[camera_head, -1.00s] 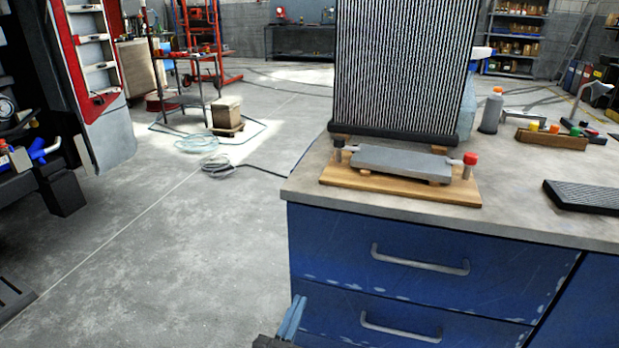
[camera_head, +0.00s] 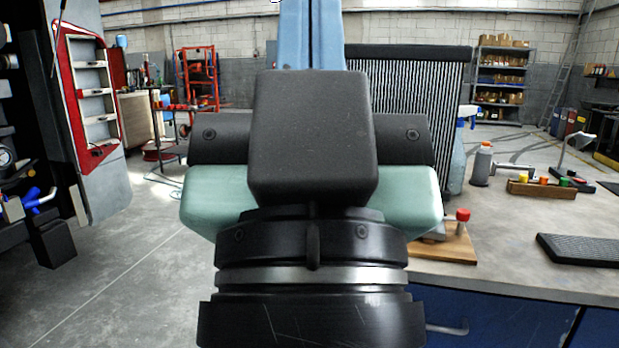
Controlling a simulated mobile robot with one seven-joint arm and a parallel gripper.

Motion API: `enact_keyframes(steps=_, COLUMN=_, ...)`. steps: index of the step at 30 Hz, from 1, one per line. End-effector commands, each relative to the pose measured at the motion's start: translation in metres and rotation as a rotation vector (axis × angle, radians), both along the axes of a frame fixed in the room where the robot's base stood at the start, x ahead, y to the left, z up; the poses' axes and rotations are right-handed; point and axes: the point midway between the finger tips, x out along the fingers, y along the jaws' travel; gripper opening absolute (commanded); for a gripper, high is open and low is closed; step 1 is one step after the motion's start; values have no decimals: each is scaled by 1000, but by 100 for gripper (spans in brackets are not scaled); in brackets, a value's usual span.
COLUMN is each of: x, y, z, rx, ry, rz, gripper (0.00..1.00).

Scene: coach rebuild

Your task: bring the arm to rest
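My gripper (camera_head: 311,30) stands upright, close in front of the camera, and fills the middle of the view. Its two blue fingers point up and run out of the top edge, so their tips are cut off. The fingers lie side by side with only a thin dark line between them, and nothing shows held in them. The dark gripper body and wrist hide the middle of the scene, including part of the workbench (camera_head: 480,285) and the left part of the radiator (camera_head: 420,95).
On the bench at right are a wooden board (camera_head: 455,250) with a red-capped fitting, a grey bottle (camera_head: 481,165), a wooden tray (camera_head: 541,190) and a black ribbed pad (camera_head: 580,249). A vehicle with a red-edged open door (camera_head: 90,95) stands at left. Bare floor lies between.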

Motion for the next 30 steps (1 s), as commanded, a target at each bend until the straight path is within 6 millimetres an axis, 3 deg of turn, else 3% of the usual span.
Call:
enact_keyframes(steps=1, x=2, y=0, z=32, rx=-2, ry=6, rz=-2, gripper=0)
enact_keyframes(steps=18, x=4, y=1, z=196, rx=-6, ry=9, rz=-7, gripper=0)
enact_keyframes(steps=24, x=4, y=1, z=223, rx=-6, ry=10, rz=-7, gripper=0)
enact_keyframes(steps=30, x=4, y=1, z=227, rx=-6, ry=10, rz=-7, gripper=0)
